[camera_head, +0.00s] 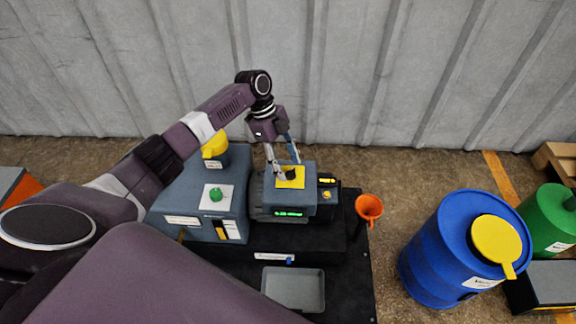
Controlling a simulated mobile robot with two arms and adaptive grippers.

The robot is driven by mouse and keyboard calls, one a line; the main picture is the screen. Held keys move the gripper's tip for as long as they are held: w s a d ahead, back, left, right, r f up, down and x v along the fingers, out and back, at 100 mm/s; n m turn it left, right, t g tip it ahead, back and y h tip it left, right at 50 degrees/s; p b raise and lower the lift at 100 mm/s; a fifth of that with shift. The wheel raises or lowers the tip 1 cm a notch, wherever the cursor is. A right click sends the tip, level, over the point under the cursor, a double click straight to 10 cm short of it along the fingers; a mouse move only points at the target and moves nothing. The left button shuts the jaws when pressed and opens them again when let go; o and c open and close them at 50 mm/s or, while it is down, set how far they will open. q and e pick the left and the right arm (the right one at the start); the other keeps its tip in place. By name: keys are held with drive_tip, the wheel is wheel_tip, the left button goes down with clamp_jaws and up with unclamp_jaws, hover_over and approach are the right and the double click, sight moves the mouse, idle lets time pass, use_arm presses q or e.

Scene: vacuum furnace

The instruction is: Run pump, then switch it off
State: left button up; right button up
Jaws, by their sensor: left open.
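A blue-grey unit (312,200) with a dark ribbed body and a lit green display (289,212) stands on a black platform. On its top is a yellow plate with a black knob (291,176). My left gripper (284,168) is open, its fingers pointing down at the knob, one to each side. I cannot tell whether they touch it. A larger blue-grey box (195,223) to the left has a white plate with a green button (216,194). The label texts are too small to read. My right gripper is out of view.
A grey tray (293,289) lies in front. An orange funnel (369,208) stands at the platform's right. A blue drum (445,255) and a green drum (548,220) stand right. A corrugated wall is behind.

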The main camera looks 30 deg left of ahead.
use_arm(q)
drive_tip(key=v, duration=1.1)
